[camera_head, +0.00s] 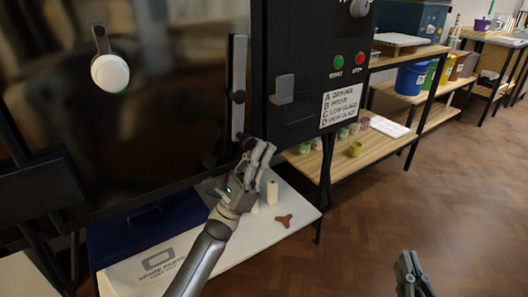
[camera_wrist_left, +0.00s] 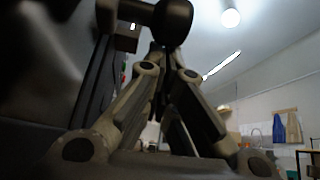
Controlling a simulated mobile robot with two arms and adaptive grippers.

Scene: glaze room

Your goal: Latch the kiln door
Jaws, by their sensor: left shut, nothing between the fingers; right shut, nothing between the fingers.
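The dark glossy kiln door (camera_head: 140,120) fills the left of the head view. A grey latch bar (camera_head: 238,70) stands vertical along its right edge, with a dark pivot midway. A black round knob (camera_head: 249,143) is at the bar's lower end. It looms large in the left wrist view (camera_wrist_left: 172,22). A grey catch (camera_head: 284,88) sits on the black panel right of the bar; the bar is apart from it. My left gripper (camera_head: 262,152) is shut and empty, just below the knob; contact is unclear. My right gripper (camera_head: 407,268) is shut and empty, low at right.
The control panel has a green button (camera_head: 338,61) and a red button (camera_head: 360,58). Below is a white shelf (camera_head: 255,232) with a brown three-armed piece (camera_head: 284,220) and a blue box (camera_head: 145,222). Wooden shelving (camera_head: 345,160) stands right; the floor (camera_head: 450,190) is clear.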

